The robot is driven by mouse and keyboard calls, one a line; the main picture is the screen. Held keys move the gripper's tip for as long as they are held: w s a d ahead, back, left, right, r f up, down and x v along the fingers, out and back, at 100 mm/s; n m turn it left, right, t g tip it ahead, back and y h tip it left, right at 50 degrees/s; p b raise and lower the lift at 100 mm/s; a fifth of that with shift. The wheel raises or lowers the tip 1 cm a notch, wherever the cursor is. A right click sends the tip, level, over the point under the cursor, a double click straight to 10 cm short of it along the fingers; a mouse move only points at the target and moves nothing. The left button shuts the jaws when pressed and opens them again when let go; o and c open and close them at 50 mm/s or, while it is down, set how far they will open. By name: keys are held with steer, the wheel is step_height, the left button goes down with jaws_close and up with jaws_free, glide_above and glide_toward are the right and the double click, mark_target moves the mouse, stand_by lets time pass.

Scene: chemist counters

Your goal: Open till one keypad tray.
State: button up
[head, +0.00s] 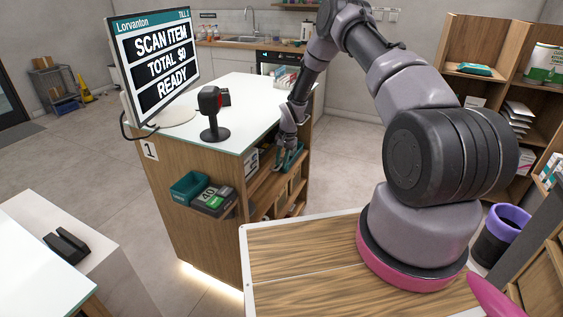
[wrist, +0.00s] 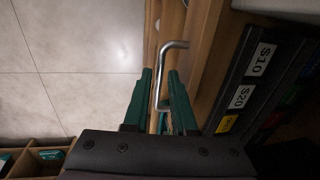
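Till one is the wooden counter (head: 205,150) with a white top and a "1" sign, in the head view. My gripper (head: 290,158) is at its right side, by the shelf openings. In the wrist view, my gripper's two teal fingers (wrist: 159,78) stand apart, with a bent metal handle (wrist: 161,88) between them. The handle is beside a wooden edge (wrist: 203,60). I cannot tell whether either finger touches it. The keypad itself is not clearly visible, and I cannot tell from these views how far the tray is out.
A dark cash rack (wrist: 243,90) labelled $10 and $20 lies right of the fingers. A screen (head: 153,62) and a scanner (head: 212,112) stand on the counter. A teal bin (head: 190,188) and a "40" box (head: 214,201) hang on its near end. Floor (wrist: 75,65) is clear to the left.

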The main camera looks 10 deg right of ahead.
jaws_close()
stand_by(1.4)
